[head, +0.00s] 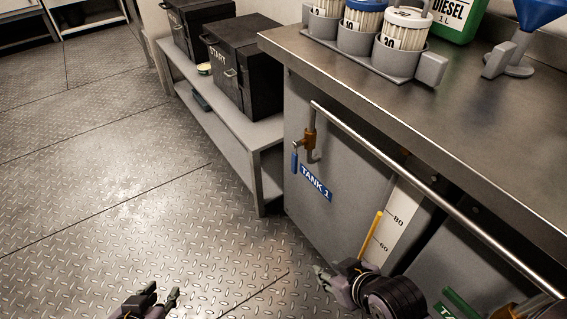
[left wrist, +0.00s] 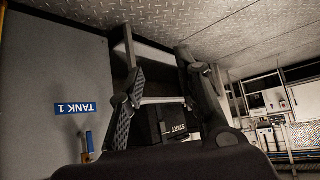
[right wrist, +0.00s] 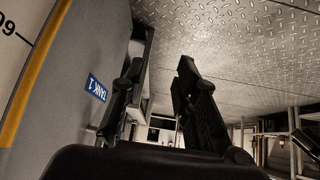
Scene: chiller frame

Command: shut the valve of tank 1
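The valve of tank 1 (head: 309,138) is a brass body on a pipe at the upper left of the grey tank front. Its blue lever (head: 295,162) hangs down beside the pipe. The blue TANK 1 label (head: 316,183) is just below it. In the left wrist view the blue lever (left wrist: 90,142) shows under the upside-down label. My left gripper (head: 160,296) is low at the bottom edge, open and empty, away from the valve. My right gripper (head: 333,281) is in front of the tank, below the valve, and looks open and empty in the right wrist view (right wrist: 155,85).
A metal rail (head: 420,185) runs along the front of the worktop (head: 480,115). A low shelf (head: 232,135) with black boxes stands left of the tank. A gauge strip (head: 395,220) is right of the label. The diamond-plate floor (head: 120,200) is clear.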

